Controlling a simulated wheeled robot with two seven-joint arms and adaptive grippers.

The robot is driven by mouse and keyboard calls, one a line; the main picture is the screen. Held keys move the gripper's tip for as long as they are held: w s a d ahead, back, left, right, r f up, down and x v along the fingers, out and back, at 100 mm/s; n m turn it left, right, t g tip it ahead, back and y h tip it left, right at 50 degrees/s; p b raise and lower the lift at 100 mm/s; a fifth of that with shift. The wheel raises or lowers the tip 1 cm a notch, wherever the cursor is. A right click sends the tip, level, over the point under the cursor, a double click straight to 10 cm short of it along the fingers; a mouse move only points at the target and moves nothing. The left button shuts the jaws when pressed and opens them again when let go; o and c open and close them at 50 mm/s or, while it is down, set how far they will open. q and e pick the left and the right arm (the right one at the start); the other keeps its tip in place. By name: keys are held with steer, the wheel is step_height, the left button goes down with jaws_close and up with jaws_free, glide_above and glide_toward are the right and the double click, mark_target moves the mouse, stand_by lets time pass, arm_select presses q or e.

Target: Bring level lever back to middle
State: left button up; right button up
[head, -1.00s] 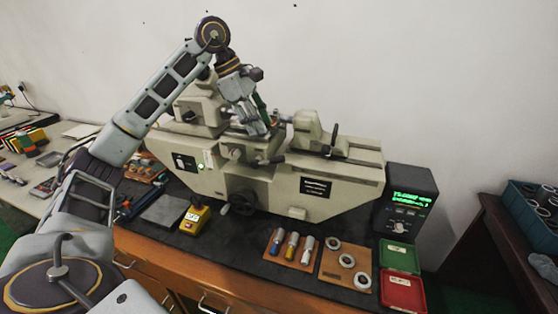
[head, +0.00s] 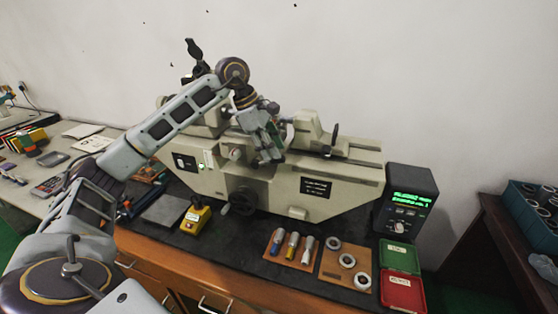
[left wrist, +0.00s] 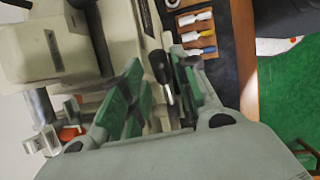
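The cream measuring machine (head: 290,190) stands on the dark bench mat. My left gripper (head: 270,156) is at the front of its middle part, fingers pointing down. In the left wrist view a lever with a black handle and thin metal rod (left wrist: 160,72) lies between the green-padded fingers of the left gripper (left wrist: 156,60). The fingers stand apart, with the handle nearer the right one; I see no clear grip on it. In the head view the gripper hides this lever. My right gripper is not in view.
A yellow box (head: 195,219), plug gauges (head: 292,245), a ring board (head: 333,267), green and red trays (head: 400,256) and a display unit (head: 408,205) surround the machine.

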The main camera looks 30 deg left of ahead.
mark_target(279, 160)
arm_select(q)
steer(key=shift+x, duration=2.65)
jaws_close()
